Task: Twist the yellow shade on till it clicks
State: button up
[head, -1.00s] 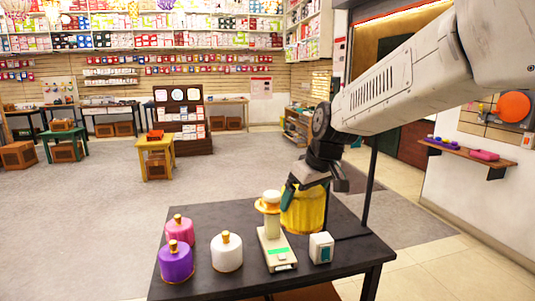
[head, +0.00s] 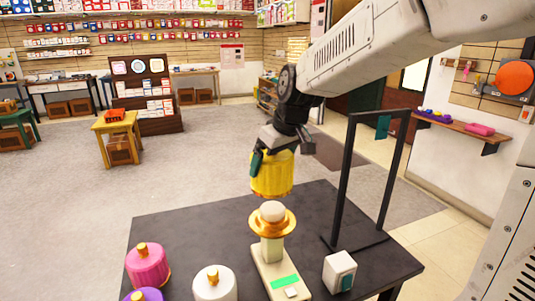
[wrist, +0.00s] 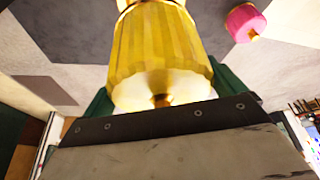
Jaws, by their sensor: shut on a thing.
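My gripper (head: 270,158) is shut on the yellow shade (head: 273,178) and holds it in the air above the table. The ribbed yellow shade also fills the middle of the wrist view (wrist: 160,48), between my green fingers. In the head view the shade appears just above a pale round bulb (head: 273,211) in a gold collar (head: 272,225) on a cream stand (head: 271,250). A narrow gap shows between shade and bulb; how far apart they are in depth I cannot tell. The stand's foot has a green panel (head: 285,283).
A pink shade (head: 148,267), a white shade (head: 214,286) and a purple shade (head: 144,295) stand at the table's front left. A small white box (head: 340,271) is right of the stand. A black frame (head: 345,180) rises at the right. The dark table (head: 190,227) is clear at back left.

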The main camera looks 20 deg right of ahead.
aim_at(274, 204)
jog(key=shift+f, duration=5.45)
jog(key=m+h, duration=0.1)
jog(key=m, duration=0.2)
jog(key=m+h, duration=0.1)
jog(key=m, duration=0.3)
jog(key=shift+a+h, duration=0.1)
jog(key=shift+h, duration=0.3)
jog(key=m+h, duration=0.1)
jog(key=m, duration=0.2)
jog(key=m+h, duration=0.1)
jog(key=m, duration=0.2)
jog(key=shift+g, duration=0.4)
jog(key=o, duration=0.7)
jog(key=shift+r, duration=3.75)
